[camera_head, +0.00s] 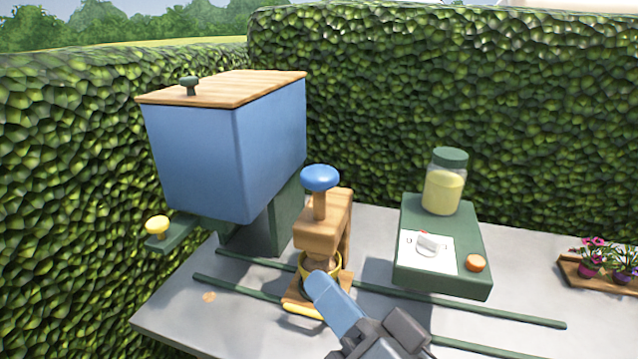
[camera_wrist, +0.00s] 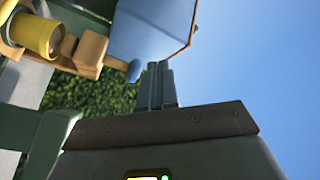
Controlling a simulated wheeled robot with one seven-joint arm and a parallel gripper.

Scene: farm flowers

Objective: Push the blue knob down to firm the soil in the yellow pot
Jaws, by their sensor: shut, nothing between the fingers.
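The blue knob (camera_head: 320,178) is a rounded cap on a wooden post, raised above the wooden press (camera_head: 322,235). The yellow pot (camera_head: 306,268) stands under the press, with brown soil inside and its front partly hidden by my gripper (camera_head: 318,282). In the wrist view the blue knob (camera_wrist: 134,71) shows just left of my gripper (camera_wrist: 159,66), and the yellow pot (camera_wrist: 30,35) is at the upper left. My gripper is shut and empty. I cannot tell its exact distance to the knob, and I see no clear contact.
A large blue hopper (camera_head: 195,160) with a wooden lid stands left of the press. A green box (camera_head: 445,280) with a jar (camera_head: 444,185) stands to the right. Green rails (camera_head: 500,312) run along the grey table (camera_head: 180,325). A flower tray (camera_head: 600,283) is at far right.

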